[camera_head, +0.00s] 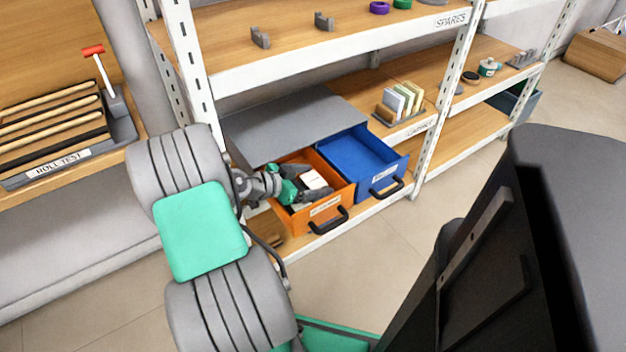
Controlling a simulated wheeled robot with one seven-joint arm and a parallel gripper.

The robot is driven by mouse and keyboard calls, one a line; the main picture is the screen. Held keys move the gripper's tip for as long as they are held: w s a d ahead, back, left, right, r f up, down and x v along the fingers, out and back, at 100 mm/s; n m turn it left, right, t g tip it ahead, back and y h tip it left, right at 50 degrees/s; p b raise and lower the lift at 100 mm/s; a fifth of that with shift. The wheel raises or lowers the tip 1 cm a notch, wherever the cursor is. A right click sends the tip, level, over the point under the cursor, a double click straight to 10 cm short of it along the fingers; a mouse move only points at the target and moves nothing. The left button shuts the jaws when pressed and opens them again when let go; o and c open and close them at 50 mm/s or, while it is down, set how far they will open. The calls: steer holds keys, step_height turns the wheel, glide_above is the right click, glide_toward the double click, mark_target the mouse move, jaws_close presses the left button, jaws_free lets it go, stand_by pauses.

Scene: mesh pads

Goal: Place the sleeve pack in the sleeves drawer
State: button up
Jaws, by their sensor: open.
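An orange drawer (334,199) and a blue drawer (382,163) are pulled out side by side from a grey cabinet (290,125) on the lower shelf. Their front labels are too small to read, so I cannot tell which is the sleeves drawer. A small white pack (313,178) is inside the orange drawer and may be the sleeve pack. My gripper (318,193) reaches into the orange drawer from the left, open, right by the white pack. I cannot see whether it touches the pack. The blue drawer looks empty.
A wooden shelf (300,50) lies above the cabinet, between white slotted posts (445,90). A rack of coloured cards (402,101) stands right of the cabinet. A roll test rack (70,140) is at the left. The floor before the drawers is clear.

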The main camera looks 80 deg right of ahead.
steer(key=p+v, duration=0.1)
steer(key=v, duration=0.6)
steer(key=shift+w+a+r, duration=0.15)
steer(key=shift+w+a, duration=0.05)
